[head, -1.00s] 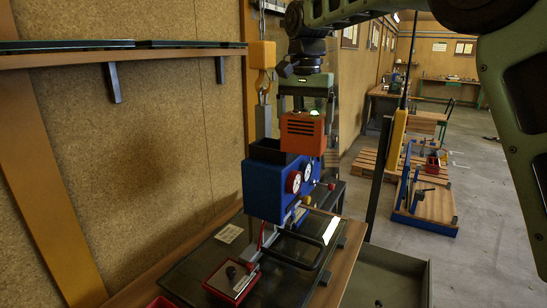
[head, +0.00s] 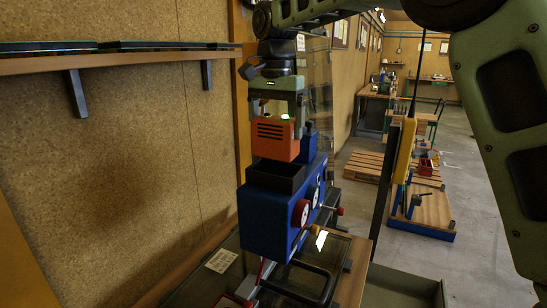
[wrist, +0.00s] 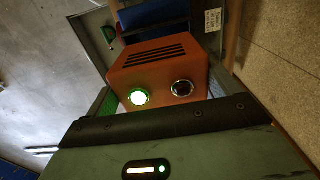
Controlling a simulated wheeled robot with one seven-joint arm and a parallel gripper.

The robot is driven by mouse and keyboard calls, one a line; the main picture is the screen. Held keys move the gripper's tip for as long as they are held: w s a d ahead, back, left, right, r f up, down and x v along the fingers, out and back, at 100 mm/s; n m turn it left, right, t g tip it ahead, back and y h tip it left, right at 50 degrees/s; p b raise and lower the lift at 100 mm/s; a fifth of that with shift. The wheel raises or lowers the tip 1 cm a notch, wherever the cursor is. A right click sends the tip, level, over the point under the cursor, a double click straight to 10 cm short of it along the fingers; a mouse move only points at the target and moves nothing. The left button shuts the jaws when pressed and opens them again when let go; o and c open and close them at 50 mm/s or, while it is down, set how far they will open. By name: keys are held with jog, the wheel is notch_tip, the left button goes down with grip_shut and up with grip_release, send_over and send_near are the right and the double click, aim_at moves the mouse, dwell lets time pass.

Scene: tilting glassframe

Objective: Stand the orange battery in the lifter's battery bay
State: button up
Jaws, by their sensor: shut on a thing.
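The orange battery (head: 274,138) is upright in my gripper (head: 275,108), which is shut on it from above. In the wrist view the battery (wrist: 160,65) shows a slotted face, a lit green light and a dark round terminal. The blue lifter (head: 268,222) stands below, with red knobs on its right side. Its battery bay is an open black box (head: 276,178) on top. The battery hangs just above the bay, seemingly over its back part, and its lower edge shows above the bay's rim. The bay's inside is mostly hidden.
A shelf (head: 120,58) with dark panes runs along the left wall. A glass sheet with a black handle (head: 305,278) lies under the lifter. A dark upright post (head: 385,190) stands to the right. Beyond are pallets (head: 365,163) and open floor.

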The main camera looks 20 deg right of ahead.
aim_at(276, 152)
jog(key=shift+f+p, duration=0.9)
jog(key=shift+f, duration=2.45)
jog(key=o, duration=1.2)
jog(key=shift+f, duration=0.15)
notch_tip(276, 152, up, 12)
jog(key=shift+r+b, duration=0.1)
jog(key=shift+b, duration=1.1)
jog(key=s+a+f+n, duration=0.3)
jog(key=s+f+n, duration=0.15)
jog(key=s, duration=0.45)
jog(key=s+a+f+n+y, duration=0.1)
jog(key=s+a+f+n, duration=0.25)
jog(key=s+f, duration=0.35)
jog(key=s+a+f+n, duration=0.3)
jog(key=s+f+n, duration=0.2)
jog(key=s, duration=0.5)
jog(key=s+d+f+n, duration=0.3)
jog(key=s+f, duration=0.3)
jog(key=s, duration=0.3)
jog(key=shift+n, duration=0.4)
